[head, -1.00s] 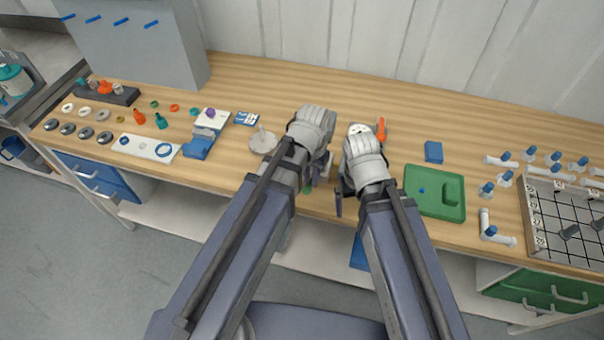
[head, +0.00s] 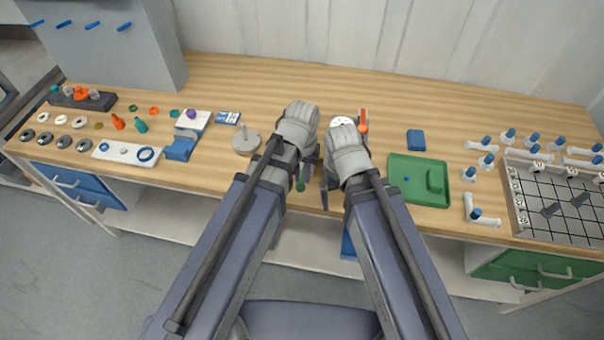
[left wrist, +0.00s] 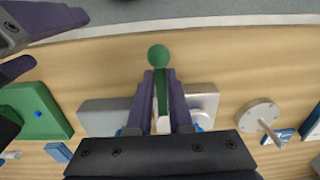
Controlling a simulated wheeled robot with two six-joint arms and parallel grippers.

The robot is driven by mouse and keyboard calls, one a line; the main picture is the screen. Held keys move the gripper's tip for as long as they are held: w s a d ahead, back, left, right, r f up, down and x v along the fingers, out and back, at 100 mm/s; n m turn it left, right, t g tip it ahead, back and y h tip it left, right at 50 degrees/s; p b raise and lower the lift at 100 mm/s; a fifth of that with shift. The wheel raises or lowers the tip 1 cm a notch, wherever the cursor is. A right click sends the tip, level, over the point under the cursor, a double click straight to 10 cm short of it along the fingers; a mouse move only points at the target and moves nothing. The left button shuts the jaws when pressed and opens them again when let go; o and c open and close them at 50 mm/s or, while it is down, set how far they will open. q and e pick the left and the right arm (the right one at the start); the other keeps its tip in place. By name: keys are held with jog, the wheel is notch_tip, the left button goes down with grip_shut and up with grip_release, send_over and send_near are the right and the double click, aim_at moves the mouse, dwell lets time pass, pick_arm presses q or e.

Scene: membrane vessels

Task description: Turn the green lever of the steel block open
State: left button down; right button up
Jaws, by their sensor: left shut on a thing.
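The green lever (left wrist: 162,92) with its round knob (left wrist: 158,55) shows in the left wrist view, pointing toward the bench's front edge. My left gripper (left wrist: 160,75) is shut on the lever, one purple finger on each side and the knob beyond the tips. The steel block (left wrist: 103,117) lies behind, partly hidden by my gripper. In the head view my left gripper (head: 302,168) covers most of the block, with the green knob (head: 300,185) just below it. My right gripper (left wrist: 22,42) is close by, its fingers apart with nothing seen between them.
A green tray (head: 418,196) lies right of my right gripper, and an orange-handled tool (head: 363,122) lies behind it. A round grey disc with a post (head: 246,141) stands left of my left gripper.

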aim_at(303, 179)
pick_arm(q)
jog(key=c, duration=0.8)
grip_release()
jog(key=shift+d, duration=0.1)
jog(key=shift+r, duration=0.1)
notch_tip(303, 179, up, 8)
jog(key=p, duration=0.8)
pick_arm(e)
notch_tip(303, 179, up, 8)
pick_arm(q)
jog(key=shift+f, duration=0.2)
pick_arm(e)
jog(key=shift+f, duration=0.15)
